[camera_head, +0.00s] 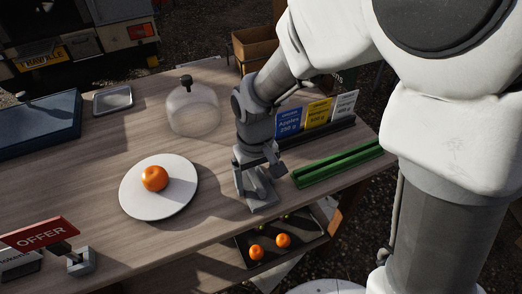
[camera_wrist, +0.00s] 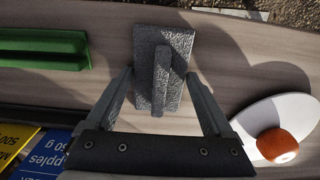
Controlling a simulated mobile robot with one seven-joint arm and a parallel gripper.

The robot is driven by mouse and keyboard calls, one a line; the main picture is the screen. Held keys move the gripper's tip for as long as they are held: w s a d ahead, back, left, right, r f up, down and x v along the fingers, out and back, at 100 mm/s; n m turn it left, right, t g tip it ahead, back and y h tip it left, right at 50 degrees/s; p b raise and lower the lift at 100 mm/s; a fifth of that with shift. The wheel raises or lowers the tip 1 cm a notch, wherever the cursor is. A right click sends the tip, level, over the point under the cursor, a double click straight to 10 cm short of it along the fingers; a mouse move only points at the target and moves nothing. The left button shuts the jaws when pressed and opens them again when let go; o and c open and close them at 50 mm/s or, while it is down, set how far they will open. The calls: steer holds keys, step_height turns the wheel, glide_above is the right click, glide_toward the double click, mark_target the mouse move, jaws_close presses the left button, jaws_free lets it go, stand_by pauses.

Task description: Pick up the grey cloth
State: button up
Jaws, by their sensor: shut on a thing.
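The grey cloth (camera_wrist: 176,45) looks like a speckled grey slab with a raised ridge along its middle. In the head view the grey cloth (camera_head: 262,200) is at the table's near edge, below my wrist. My gripper (camera_wrist: 159,75) has one finger on each side of it and is shut on it. In the head view my gripper (camera_head: 258,172) points down onto the cloth and partly hides it. I cannot tell whether the cloth touches the tabletop.
A white plate (camera_head: 135,202) with an orange (camera_head: 155,178) is to the left. A glass dome (camera_head: 193,110) stands behind. A green tray (camera_head: 335,163) and price signs (camera_head: 319,113) are to the right. A red OFFER sign (camera_head: 40,234) stands front left. A lower crate (camera_head: 245,243) holds oranges.

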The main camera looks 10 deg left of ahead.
mark_target(256, 179)
steer(key=shift+r, duration=0.1)
step_height(256, 179, up, 4)
steer(key=shift+p, duration=0.8)
steer(key=s+d+r+p, duration=0.2)
steer(key=d+r, duration=0.4)
steer(key=d, duration=0.5)
steer(key=shift+s+d+r, duration=0.15)
steer(key=shift+s+r, duration=0.25)
steer(key=shift+s, duration=0.15)
steer(key=o, duration=0.9)
steer(key=shift+c, duration=0.2)
steer(key=c, duration=0.7)
